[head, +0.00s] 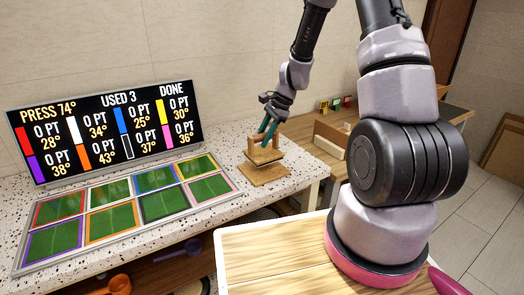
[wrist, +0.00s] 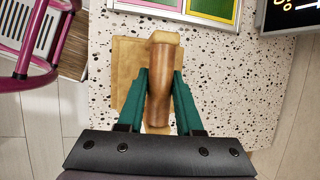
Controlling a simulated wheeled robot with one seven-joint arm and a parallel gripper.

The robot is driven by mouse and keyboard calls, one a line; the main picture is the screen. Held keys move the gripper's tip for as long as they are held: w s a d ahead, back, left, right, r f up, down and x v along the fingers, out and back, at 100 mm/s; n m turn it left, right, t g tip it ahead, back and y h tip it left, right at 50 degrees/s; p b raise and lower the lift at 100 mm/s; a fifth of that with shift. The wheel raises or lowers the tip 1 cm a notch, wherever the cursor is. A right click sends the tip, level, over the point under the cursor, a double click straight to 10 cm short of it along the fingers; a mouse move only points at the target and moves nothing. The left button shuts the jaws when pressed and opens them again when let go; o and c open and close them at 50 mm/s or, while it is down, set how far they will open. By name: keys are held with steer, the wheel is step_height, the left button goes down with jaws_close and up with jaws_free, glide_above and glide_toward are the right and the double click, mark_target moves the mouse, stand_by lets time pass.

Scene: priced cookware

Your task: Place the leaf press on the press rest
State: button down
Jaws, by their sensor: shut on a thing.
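The leaf press (head: 264,156) is a wooden block with an upright frame and a round brown handle. My gripper (head: 268,127) is shut on that handle from above. In the wrist view the teal fingers of my gripper (wrist: 160,95) lie on both sides of the leaf press's handle (wrist: 160,72). The press rest (head: 268,178) is a flat tan wooden board on the speckled counter. The press is right over it and looks upright; I cannot tell whether they touch. In the wrist view the press rest (wrist: 126,60) shows mostly left of the handle.
A tray of green panels with coloured frames (head: 110,218) lies left of the rest, before a black score screen (head: 105,130). The speckled counter (head: 305,175) ends just right of the rest. A wooden box (head: 330,140) stands beyond. Orange cookware (head: 118,284) sits below the counter.

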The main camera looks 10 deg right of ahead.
steer(key=shift+f, duration=2.15)
steer(key=shift+f, duration=0.1)
steer(key=c, duration=0.6)
jaws_free()
steer(key=shift+o, duration=0.2)
steer(key=w+v, duration=0.1)
steer(key=v, duration=1.1)
step_height(320, 180, up, 15)
steer(key=n+t+h, duration=0.2)
steer(key=n, duration=0.2)
glide_above(262, 152)
steer(key=s+d, duration=0.5)
steer(key=s, duration=0.2)
steer(key=s+d+r+n+t+h, duration=0.1)
steer(key=s+r+n+t, duration=0.3)
steer(key=s+r, duration=0.7)
steer(key=s+n, duration=0.1)
steer(key=s, duration=0.3)
steer(key=shift+s+d+n+t, duration=0.15)
steer(key=shift+n+t, duration=0.15)
steer(key=shift+n, duration=0.1)
